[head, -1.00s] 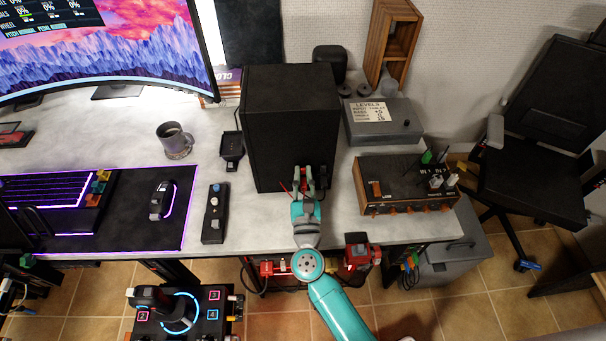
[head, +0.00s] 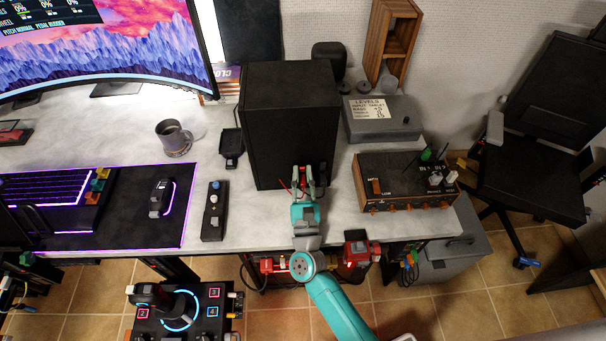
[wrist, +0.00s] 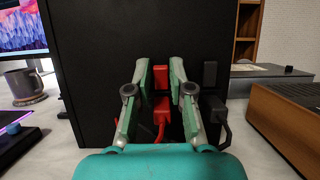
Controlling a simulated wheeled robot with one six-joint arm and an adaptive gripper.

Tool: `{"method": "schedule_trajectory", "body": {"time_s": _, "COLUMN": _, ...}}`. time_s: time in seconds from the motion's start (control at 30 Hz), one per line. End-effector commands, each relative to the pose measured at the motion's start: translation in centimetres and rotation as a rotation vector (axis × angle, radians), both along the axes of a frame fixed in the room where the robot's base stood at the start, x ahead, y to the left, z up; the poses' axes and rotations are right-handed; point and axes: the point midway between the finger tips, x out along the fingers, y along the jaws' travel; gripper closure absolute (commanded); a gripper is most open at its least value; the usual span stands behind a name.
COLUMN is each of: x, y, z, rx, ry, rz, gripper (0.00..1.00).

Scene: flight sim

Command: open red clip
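The red clip (wrist: 160,78) is on the face of the black speaker box (wrist: 95,60), with a red plug and cable (wrist: 161,108) just below it. My gripper (wrist: 161,68) is open, its two fingers on either side of the red clip, with gaps visible between. In the head view my gripper (head: 303,178) is at the front face of the speaker box (head: 288,110), and the clip is mostly hidden by the fingers. A black clip (wrist: 210,74) with a black plug (wrist: 216,108) is to the right of the fingers.
A wooden-sided amplifier box (head: 405,182) stands right of the speaker. A grey levels box (head: 382,122) is behind it. A black remote-like controller (head: 215,212) and a mug (head: 174,139) are to the left. The desk strip in front of the speaker is clear.

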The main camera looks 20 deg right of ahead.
Motion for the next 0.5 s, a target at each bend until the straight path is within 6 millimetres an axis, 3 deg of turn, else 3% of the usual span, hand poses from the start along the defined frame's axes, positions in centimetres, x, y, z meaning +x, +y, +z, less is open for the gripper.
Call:
{"method": "schedule_trajectory", "body": {"time_s": 0.37, "x": -0.1, "y": 0.1, "z": 0.0, "rx": 0.000, "ry": 0.000, "rz": 0.001, "gripper": 0.58}}
{"method": "schedule_trajectory", "body": {"time_s": 0.5, "x": -1.0, "y": 0.5, "z": -0.5, "rx": 0.000, "ry": 0.002, "rz": 0.003, "gripper": 0.58}}
